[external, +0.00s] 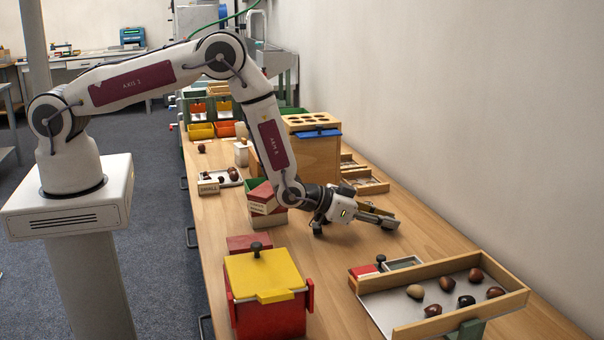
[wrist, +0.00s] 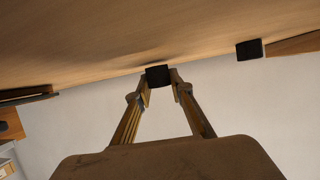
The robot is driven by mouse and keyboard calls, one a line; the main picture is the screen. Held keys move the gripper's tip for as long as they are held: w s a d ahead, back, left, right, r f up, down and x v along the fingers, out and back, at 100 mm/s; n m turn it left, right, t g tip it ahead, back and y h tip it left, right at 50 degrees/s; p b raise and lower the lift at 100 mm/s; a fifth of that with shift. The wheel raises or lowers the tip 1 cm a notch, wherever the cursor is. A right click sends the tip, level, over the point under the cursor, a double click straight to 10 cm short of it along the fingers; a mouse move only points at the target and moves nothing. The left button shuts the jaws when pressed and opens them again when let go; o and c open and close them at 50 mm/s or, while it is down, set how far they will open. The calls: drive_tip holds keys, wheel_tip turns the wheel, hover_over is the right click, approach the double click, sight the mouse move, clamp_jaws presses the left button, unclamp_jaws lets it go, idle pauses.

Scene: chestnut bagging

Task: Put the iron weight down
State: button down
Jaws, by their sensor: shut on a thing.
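My gripper (external: 385,219) is low over the right side of the wooden table, reaching sideways toward the wall. In the wrist view its two fingers (wrist: 159,80) are closed in on a small black block, which I take to be the iron weight (wrist: 157,74). The weight is between the fingertips, at the table's edge in that view; I cannot tell whether it touches the table top. In the external view the weight cannot be made out clearly at the fingertips.
A second black block (wrist: 248,49) shows off to one side in the wrist view. A wooden-rimmed tray (external: 430,328) with several chestnuts is at front right. A red box with a yellow lid (external: 264,275) stands in front. A wooden box (external: 312,158) stands behind the gripper. Table between is bare.

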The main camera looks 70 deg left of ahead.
drive_tip(key=shift+f, duration=0.2)
drive_tip(key=c, duration=1.8)
unclamp_jaws()
drive_tip(key=shift+s+f, duration=0.1)
drive_tip(key=shift+r, duration=0.5)
drive_tip(key=shift+r+v, duration=0.25)
drive_tip(key=shift+v, duration=5.65)
drive_tip(key=shift+r, duration=0.1)
